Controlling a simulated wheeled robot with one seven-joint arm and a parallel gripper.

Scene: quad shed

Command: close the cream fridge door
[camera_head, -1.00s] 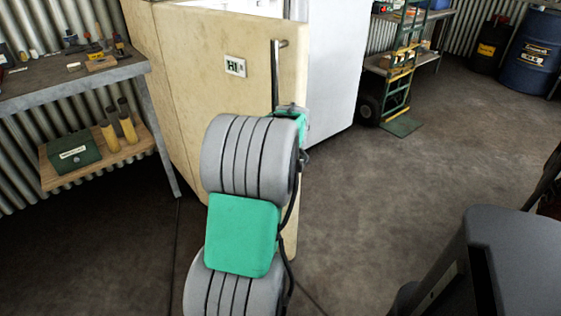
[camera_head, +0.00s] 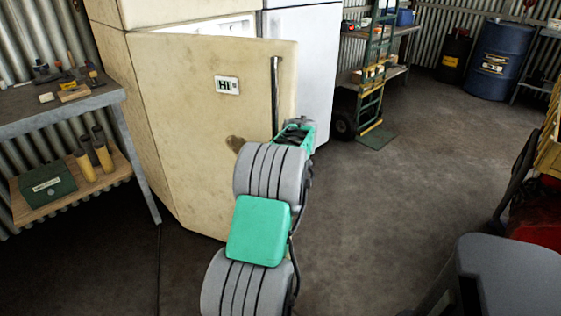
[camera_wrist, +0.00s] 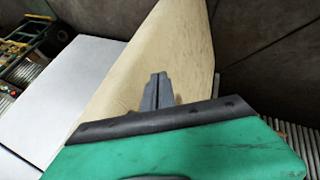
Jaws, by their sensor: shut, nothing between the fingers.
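The cream fridge door (camera_head: 185,120) stands partly open in the head view, with a strip of the white interior (camera_head: 205,29) showing above its top edge. It has a long metal handle (camera_head: 275,95) near its right edge and a small "HI" sign (camera_head: 227,85). My gripper is mostly hidden behind my arm in the head view, close to the door near the handle's lower end. In the wrist view my gripper (camera_wrist: 158,78) is shut and empty, its fingers in front of the cream door (camera_wrist: 160,45). I cannot tell whether they touch it.
A workbench (camera_head: 60,108) with tools and a lower shelf stands left of the fridge. A white fridge (camera_head: 300,60) stands to its right, then a green hand truck (camera_head: 372,80) and blue drum (camera_head: 497,60). A dark grey object (camera_head: 510,275) is at lower right. The middle floor is clear.

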